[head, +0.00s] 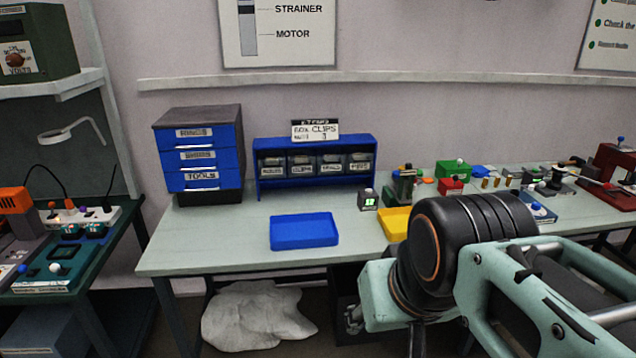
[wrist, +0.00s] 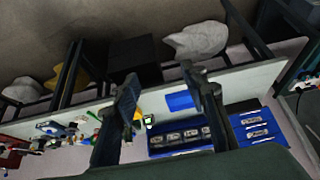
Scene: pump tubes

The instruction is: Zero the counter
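The counter (head: 369,199) is a small dark grey box with a lit green display, standing on the workbench right of the blue tray. The digits are too small to read with certainty. In the wrist view the counter (wrist: 149,121) shows between my two fingers, well beyond them. My gripper (wrist: 160,85) is open and empty, its fingers spread wide, apart from the bench. In the head view only my arm shows, at the lower right; the gripper itself cannot be made out there.
A blue tray (head: 304,231) lies left of the counter, and a yellow tray (head: 396,222) lies right of it, partly behind my arm. A blue bin shelf (head: 314,144) and drawer unit (head: 199,156) stand behind. Several small devices crowd the right side. The bench's (head: 200,240) front left is clear.

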